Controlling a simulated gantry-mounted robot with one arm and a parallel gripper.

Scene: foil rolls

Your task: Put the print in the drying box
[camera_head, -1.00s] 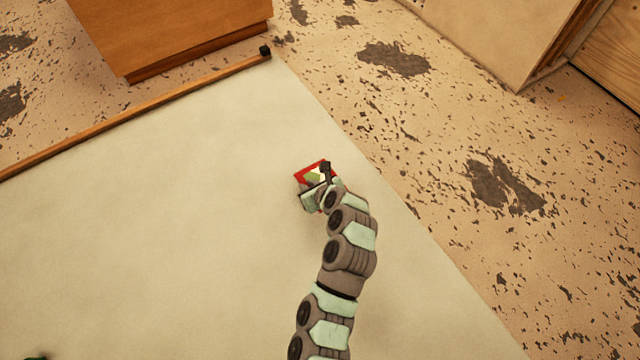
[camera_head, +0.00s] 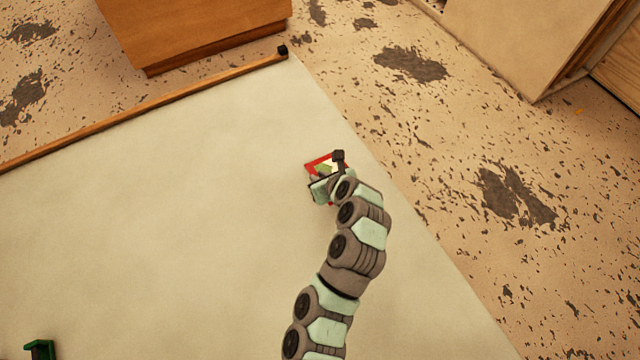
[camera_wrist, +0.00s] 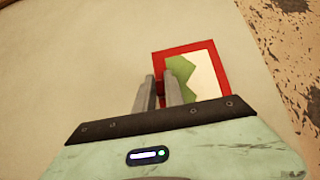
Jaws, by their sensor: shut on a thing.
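The print (camera_head: 314,163) is a small red-framed picture with green and white inside, near the right edge of the pale sheet in the head view. In the wrist view the print (camera_wrist: 205,75) shows more fully, with its left edge between the fingers. My gripper (camera_wrist: 163,88) is shut on that left edge; the gripper (camera_head: 333,172) also shows in the head view, partly covering the print. I cannot tell how high the print is above the sheet. No drying box can be made out for certain.
A pale sheet (camera_head: 180,220) with a wooden rail (camera_head: 150,108) along its far edge is mostly clear. An orange-brown cabinet (camera_head: 200,28) stands behind the rail. A pale panelled unit (camera_head: 530,40) is at upper right. A green object (camera_head: 41,349) is at lower left. The speckled floor (camera_head: 440,130) lies right.

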